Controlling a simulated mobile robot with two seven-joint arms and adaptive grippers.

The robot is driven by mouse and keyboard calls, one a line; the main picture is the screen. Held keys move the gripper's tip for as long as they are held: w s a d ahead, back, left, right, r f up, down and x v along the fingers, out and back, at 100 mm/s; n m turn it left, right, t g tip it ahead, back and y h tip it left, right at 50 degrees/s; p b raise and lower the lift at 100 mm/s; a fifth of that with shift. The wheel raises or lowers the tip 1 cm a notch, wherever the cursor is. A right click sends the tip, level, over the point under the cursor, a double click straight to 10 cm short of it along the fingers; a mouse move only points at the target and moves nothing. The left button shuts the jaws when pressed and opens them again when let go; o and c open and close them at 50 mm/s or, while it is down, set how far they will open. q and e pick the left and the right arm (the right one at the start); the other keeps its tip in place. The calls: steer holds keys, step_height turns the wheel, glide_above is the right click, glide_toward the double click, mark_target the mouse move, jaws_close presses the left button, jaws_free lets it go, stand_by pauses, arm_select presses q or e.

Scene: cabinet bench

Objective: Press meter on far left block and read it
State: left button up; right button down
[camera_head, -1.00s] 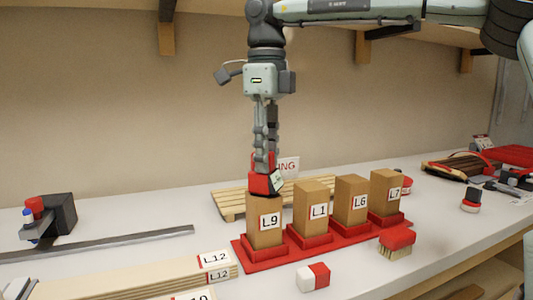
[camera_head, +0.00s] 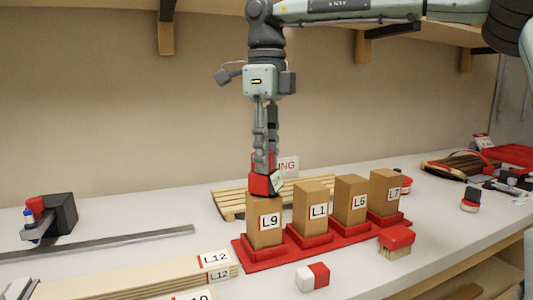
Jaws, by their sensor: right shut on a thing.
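The far left block (camera_head: 264,221) is a brown wooden block labelled L9, upright in a red holder. The meter (camera_head: 265,181) is a small red device with a pale face. My right gripper (camera_head: 265,160) points straight down and is shut on the meter, directly above the L9 block. The meter's underside appears to touch the block's top. The face is too small and angled to read. My left gripper is not in view.
Blocks L1 (camera_head: 311,209), L6 (camera_head: 350,201) and L7 (camera_head: 385,193) stand to the right in the red rack (camera_head: 270,262). A slatted pallet (camera_head: 228,204) lies behind. A red brush (camera_head: 396,241) and a red-white block (camera_head: 313,277) lie in front. Labelled boards (camera_head: 130,280) lie front left.

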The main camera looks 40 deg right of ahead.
stand_by(0.4)
steer(key=shift+r, duration=3.45)
